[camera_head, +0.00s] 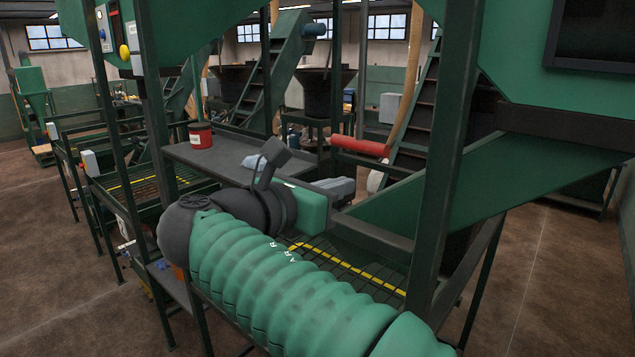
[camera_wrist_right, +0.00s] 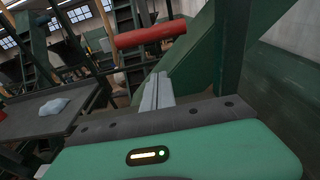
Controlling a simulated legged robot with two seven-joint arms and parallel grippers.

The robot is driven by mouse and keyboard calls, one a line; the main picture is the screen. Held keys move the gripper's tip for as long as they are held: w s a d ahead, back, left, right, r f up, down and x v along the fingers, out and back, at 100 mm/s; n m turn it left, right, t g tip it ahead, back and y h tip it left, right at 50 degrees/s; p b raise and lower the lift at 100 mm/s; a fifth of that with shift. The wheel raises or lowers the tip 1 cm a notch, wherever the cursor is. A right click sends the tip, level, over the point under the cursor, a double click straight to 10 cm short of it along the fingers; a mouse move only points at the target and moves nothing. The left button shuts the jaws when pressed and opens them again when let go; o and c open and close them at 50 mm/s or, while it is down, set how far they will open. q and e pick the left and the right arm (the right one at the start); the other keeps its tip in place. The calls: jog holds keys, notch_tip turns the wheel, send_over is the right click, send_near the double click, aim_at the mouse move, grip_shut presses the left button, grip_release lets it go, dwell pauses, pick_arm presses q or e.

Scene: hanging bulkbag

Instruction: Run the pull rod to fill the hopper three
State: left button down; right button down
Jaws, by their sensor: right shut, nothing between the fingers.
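A red cylindrical bar (camera_head: 360,146), which looks like the handle of the pull rod, is just beyond my right gripper in the head view. It also shows in the right wrist view (camera_wrist_right: 149,35), above the fingertips. My right gripper (camera_head: 340,188) has its light grey fingers together and empty, pointing toward the bar but apart from it. The fingers also show in the right wrist view (camera_wrist_right: 157,88). My left gripper is not in view. Dark hoppers (camera_head: 326,92) stand in the background; I cannot tell which one is hopper three.
A dark metal table (camera_head: 225,158) with a red bucket (camera_head: 201,135) is left of the gripper. A green upright post (camera_head: 448,160) and sloping green chute (camera_head: 510,185) stand close on the right. A grate with a yellow stripe (camera_head: 355,268) lies below my right arm.

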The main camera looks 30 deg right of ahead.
notch_tip(320, 180, up, 13)
jog(key=w+d+p, duration=0.1)
jog(key=d+p, duration=0.1)
jog(key=p, duration=1)
jog(key=shift+w+d, duration=0.2)
jog(key=shift+d, duration=0.1)
